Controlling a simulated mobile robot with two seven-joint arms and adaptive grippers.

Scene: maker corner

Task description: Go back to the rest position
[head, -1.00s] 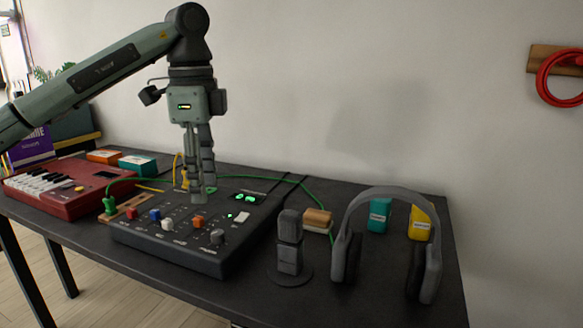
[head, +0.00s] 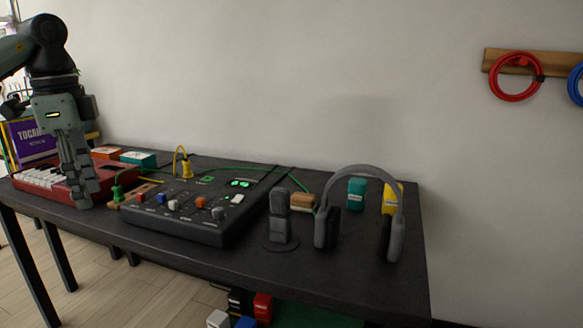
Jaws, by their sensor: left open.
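My left gripper (head: 84,185) hangs down at the far left of the head view, in front of the red keyboard (head: 48,182). Its fingers are open with nothing between them, and it hides part of the keyboard. I cannot tell whether it touches anything. My right gripper is not in view. The black mixer (head: 190,226), with coloured knobs and green lights, sits on the dark table (head: 300,262) to the right of my left gripper.
A grey microphone (head: 280,218) and grey headphones (head: 393,235) stand at the table's right. Teal (head: 356,195) and yellow (head: 391,195) containers stand behind. Red cable (head: 494,84) hangs on the wall. A yellow plug (head: 186,170) stands behind the mixer. Coloured items lie below the table.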

